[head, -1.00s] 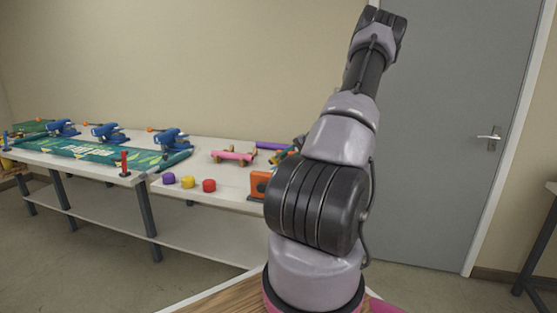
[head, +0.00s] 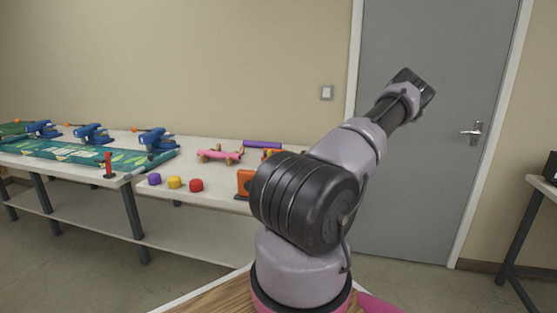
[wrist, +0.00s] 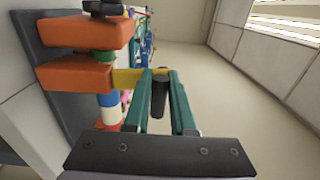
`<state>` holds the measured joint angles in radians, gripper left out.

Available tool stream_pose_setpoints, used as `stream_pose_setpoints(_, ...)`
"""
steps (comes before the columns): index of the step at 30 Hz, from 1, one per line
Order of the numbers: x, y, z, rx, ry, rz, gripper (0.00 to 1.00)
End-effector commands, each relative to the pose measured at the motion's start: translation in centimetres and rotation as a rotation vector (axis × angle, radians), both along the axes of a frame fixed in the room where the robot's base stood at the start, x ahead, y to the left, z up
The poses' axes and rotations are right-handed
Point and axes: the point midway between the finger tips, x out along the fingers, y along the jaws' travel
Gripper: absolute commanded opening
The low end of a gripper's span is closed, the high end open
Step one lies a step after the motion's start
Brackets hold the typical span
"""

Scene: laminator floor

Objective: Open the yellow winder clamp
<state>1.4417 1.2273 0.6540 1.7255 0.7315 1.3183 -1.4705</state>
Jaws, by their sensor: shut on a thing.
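In the wrist view, the yellow winder clamp (wrist: 127,78) shows as a short yellow bar reaching right from an orange block (wrist: 72,75). A dark cylindrical handle (wrist: 158,98) is at its right end. My gripper (wrist: 160,74) has its two green fingers on either side of the handle and is shut on it, with the yellow bar at the fingertips. In the head view my gripper and the yellow clamp cannot be made out. An orange device (head: 245,184) stands there on the table, partly behind my arm.
A banded column (wrist: 109,115) stands just left of my fingers in the wrist view. In the head view, purple (head: 154,179), yellow (head: 175,182) and red (head: 196,185) pucks and a pink stand (head: 220,155) are on the white table. A grey door (head: 435,160) is behind my arm.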

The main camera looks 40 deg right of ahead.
Motion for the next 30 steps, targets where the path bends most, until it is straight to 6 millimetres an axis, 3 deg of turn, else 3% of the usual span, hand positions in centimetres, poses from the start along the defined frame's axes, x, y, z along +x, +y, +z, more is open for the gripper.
stream_pose_setpoints(14,-0.13,-0.06,-0.12,0.007,-0.009,0.000,0.00)
stream_pose_setpoints(15,-0.13,-0.06,-0.13,0.008,-0.008,0.000,0.35)
stream_pose_setpoints(17,-0.13,-0.06,-0.13,0.008,-0.008,0.000,0.53)
stream_pose_setpoints(30,-0.93,-0.79,-0.15,0.007,-0.009,-0.002,0.53)
